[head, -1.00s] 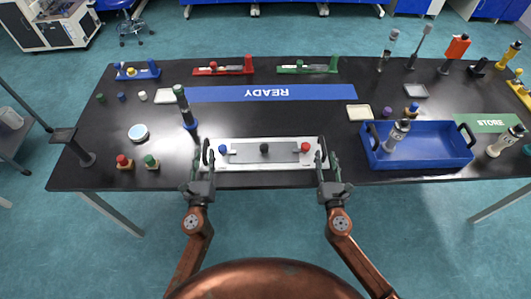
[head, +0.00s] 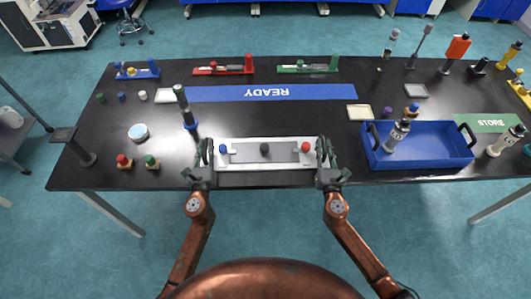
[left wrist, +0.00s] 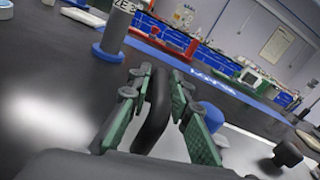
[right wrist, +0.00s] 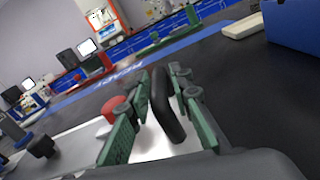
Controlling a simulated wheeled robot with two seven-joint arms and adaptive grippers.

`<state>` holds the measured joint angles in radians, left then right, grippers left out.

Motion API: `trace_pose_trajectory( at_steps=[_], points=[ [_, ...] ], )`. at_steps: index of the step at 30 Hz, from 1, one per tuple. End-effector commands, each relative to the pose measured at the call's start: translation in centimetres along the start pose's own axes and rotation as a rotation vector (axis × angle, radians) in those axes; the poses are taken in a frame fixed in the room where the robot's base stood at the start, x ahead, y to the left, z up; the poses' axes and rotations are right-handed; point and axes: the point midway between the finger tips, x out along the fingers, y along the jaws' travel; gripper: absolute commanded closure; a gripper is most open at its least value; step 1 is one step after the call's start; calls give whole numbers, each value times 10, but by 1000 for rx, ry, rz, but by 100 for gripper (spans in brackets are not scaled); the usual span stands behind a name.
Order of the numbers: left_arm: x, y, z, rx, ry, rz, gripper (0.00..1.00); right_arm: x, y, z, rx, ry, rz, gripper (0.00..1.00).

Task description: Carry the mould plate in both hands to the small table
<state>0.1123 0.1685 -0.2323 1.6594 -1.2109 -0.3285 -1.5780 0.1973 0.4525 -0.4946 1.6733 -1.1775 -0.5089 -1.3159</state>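The mould plate (head: 265,161) is a pale flat plate with a grey centre strip, lying on the black table's front edge. It bears a blue knob (head: 223,149), a black knob (head: 264,148) and a red knob (head: 306,147), with an upright black handle at each end. My left gripper (head: 206,158) is open, its green-padded fingers on either side of the left handle (left wrist: 154,112). My right gripper (head: 325,158) is open around the right handle (right wrist: 166,108). Gaps show between handles and pads in both wrist views. I cannot pick out the small table for certain.
A blue tray (head: 440,160) stands close to the right of my right gripper. A dark cylinder on a blue base (head: 185,108) stands just beyond my left gripper. The blue READY strip (head: 270,93) lies behind the plate. Two small knobbed blocks (head: 138,162) sit at the left.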

Motion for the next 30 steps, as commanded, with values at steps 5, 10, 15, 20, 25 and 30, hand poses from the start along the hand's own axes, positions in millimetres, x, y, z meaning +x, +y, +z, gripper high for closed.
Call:
trace_pose_trajectory(
  at_steps=[5,10,15,20,25,30],
  points=[
    [0,0,0,0,0,0,95,0,0,0,0,0,0,94],
    [0,0,0,0,0,0,100,0,0,0,0,0,-1,100],
    [0,0,0,0,0,1,100,0,-1,0,0,0,-2,100],
    [0,0,0,0,0,1,100,0,-1,0,0,0,-2,100],
    [0,0,0,0,0,1,100,0,-1,0,0,0,-3,100],
    [0,1,0,0,0,1,100,0,-1,0,1,0,-4,100]
  ],
)
